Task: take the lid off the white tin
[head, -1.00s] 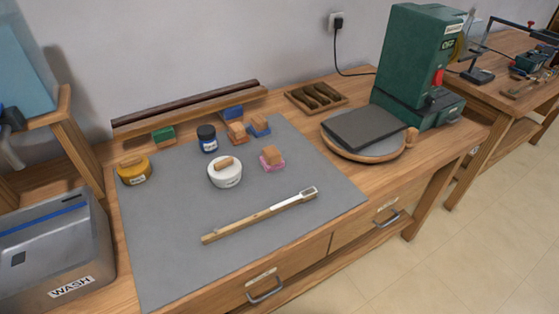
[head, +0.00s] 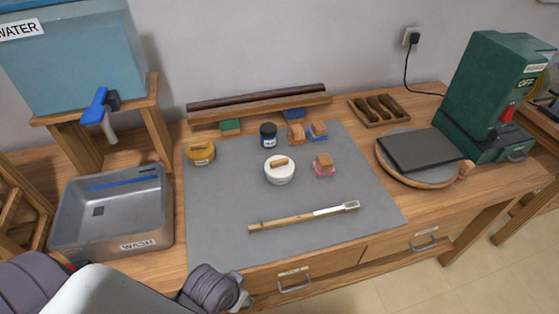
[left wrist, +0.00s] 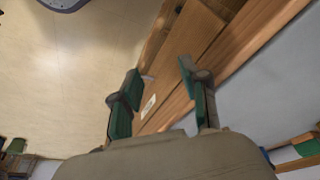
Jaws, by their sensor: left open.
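The white tin (head: 280,172) stands upright on the grey mat, near its middle. Its white lid (head: 279,163) is on top and bears a wooden block-like handle. My left arm comes in at the bottom left of the head view, and its gripper is cut off there by the lower edge. In the left wrist view my left gripper (left wrist: 158,88) is open and empty, with green-padded fingers apart in front of the bench's drawer front. The tin is well away from it and not visible in that view. My right gripper is in neither view.
A yellow jar (head: 201,153), a dark blue jar (head: 268,136) and several small wood-topped blocks stand around the tin. A wooden-handled tool (head: 303,217) lies in front of it. A metal wash basin (head: 112,216) is at left, a green machine (head: 490,98) at right.

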